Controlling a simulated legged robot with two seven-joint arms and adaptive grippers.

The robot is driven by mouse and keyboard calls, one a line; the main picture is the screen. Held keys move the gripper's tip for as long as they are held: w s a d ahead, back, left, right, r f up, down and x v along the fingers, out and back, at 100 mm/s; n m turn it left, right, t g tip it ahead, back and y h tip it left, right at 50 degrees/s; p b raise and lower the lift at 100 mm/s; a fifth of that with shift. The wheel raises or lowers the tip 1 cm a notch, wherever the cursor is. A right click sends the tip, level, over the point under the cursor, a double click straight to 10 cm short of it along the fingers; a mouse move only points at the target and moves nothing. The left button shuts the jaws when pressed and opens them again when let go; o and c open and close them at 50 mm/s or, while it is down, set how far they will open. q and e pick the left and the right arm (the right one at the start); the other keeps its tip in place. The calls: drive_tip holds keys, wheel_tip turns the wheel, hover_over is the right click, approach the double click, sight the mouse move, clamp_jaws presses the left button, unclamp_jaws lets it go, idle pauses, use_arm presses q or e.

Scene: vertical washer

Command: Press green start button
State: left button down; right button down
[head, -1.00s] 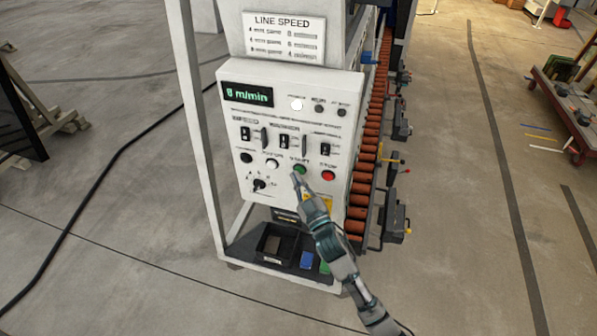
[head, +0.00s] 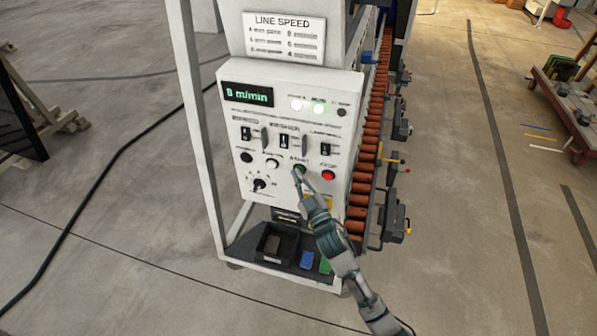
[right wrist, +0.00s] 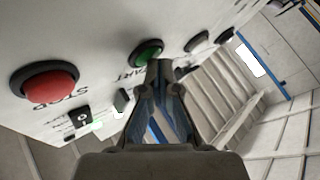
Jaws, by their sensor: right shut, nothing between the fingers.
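The green start button (head: 300,168) is on the white control panel (head: 350,100), between a white button and the red stop button (head: 328,175). My right gripper (head: 297,173) is shut and empty, its fingertips at the start button in the head view. In the right wrist view the green button (right wrist: 147,53) shows just beyond the shut fingertips (right wrist: 159,66), with the red stop button (right wrist: 45,82) to the left. I cannot tell whether the tips touch the green button. Two indicator lamps (head: 319,107) near the display are lit. My left gripper is not in view.
The display (head: 248,94) reads 8 m/min. A rotary knob (head: 260,184) and several switches share the panel. A roller conveyor (head: 368,150) runs behind it. A black tray (head: 275,243) stands on the lower shelf.

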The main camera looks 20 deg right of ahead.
idle(0.4)
drive_tip(key=shift+s+a, duration=0.5)
drive_tip(key=shift+s, duration=0.25)
